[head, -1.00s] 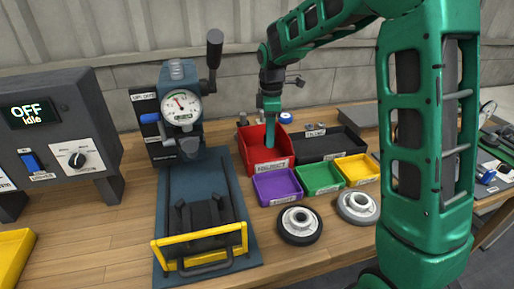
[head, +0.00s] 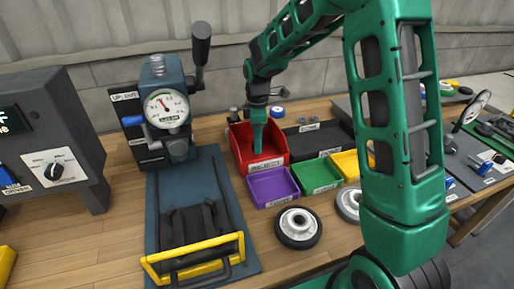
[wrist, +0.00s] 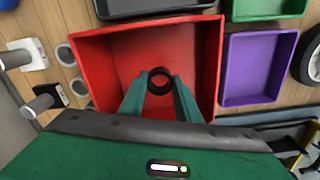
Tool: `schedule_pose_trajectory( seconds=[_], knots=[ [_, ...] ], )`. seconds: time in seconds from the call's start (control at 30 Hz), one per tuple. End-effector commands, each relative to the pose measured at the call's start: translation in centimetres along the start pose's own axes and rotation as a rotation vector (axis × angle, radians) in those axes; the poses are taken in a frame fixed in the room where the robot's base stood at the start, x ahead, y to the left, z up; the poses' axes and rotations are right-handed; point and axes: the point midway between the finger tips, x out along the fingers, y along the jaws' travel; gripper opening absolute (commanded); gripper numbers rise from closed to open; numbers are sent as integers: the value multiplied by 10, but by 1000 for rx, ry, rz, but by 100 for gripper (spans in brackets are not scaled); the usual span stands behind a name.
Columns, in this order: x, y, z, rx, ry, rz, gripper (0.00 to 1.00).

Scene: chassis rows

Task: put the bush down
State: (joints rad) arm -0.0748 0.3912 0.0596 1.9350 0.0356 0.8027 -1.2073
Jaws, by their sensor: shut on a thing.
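The bush, a small dark ring (wrist: 160,70), sits between the fingertips of my gripper (wrist: 160,84) in the wrist view. My gripper is shut on it. The red bin (wrist: 208,60) lies around and beneath the bush in that view. In the head view my gripper (head: 257,150) points down into the red bin (head: 266,166), which hides the bush there. I cannot tell whether the bush touches the bin floor. No other part shows in the bin.
A purple bin (head: 272,187), a green bin (head: 317,176) and a black bin (head: 313,141) stand close beside the red bin. A wheel (head: 298,228) lies in front. A gauge press (head: 167,108) stands to the left. Small cylindrical parts (wrist: 36,105) stand near the red bin.

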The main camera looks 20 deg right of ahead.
Motion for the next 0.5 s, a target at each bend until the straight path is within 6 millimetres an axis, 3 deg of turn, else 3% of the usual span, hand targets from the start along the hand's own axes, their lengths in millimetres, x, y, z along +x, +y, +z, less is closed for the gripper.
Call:
schedule_pose_trajectory(
  seconds=[0.17,0.5],
  knots=[
    [23,0,0,0,-1,-2,5],
    [26,0,0,0,0,-1,5]
  ],
)
